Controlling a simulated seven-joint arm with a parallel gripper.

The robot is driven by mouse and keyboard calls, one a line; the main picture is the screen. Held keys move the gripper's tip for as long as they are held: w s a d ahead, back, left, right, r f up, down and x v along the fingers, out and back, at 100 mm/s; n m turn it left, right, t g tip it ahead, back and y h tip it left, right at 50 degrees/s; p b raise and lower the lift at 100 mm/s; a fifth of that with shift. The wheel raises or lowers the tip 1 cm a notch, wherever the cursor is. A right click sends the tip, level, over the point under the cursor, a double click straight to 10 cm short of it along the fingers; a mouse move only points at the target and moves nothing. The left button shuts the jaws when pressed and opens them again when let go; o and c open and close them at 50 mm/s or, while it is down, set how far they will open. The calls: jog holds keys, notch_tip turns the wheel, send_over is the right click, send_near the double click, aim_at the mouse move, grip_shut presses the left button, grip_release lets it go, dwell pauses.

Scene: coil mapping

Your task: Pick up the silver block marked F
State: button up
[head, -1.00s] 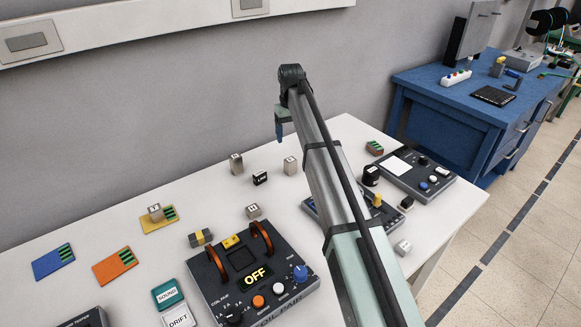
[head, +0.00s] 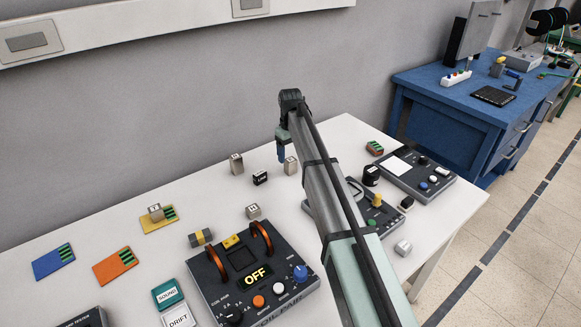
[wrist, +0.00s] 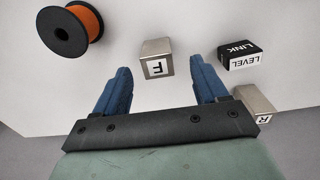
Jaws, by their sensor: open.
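The silver block marked F (wrist: 157,60) stands on the white table, its F label showing in the wrist view. It lies between my open fingertips, nearer the left one, just beyond the finger ends. In the head view, it appears to be the small silver block (head: 291,166) right of the black block; its letter is too small to read there. My gripper (wrist: 162,66) is open and empty, with blue fingers. In the head view, my gripper (head: 282,154) hangs beside the top of this block; its other finger is hidden.
A black LINK LEVEL block (wrist: 239,55) stands close beside my right finger in the wrist view. An orange spool (wrist: 88,20) lies left. A coil pair device (head: 250,280) stands at the table's front.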

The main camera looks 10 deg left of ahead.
aim_at(290, 159)
jog(key=shift+w+f, duration=0.15)
jog(key=shift+f, duration=1.35)
jog(key=shift+w+f, duration=0.1)
jog(key=shift+f, duration=1.35)
jog(key=shift+c, duration=0.3)
jog(key=c, duration=1.1)
jog(key=shift+c, duration=0.2)
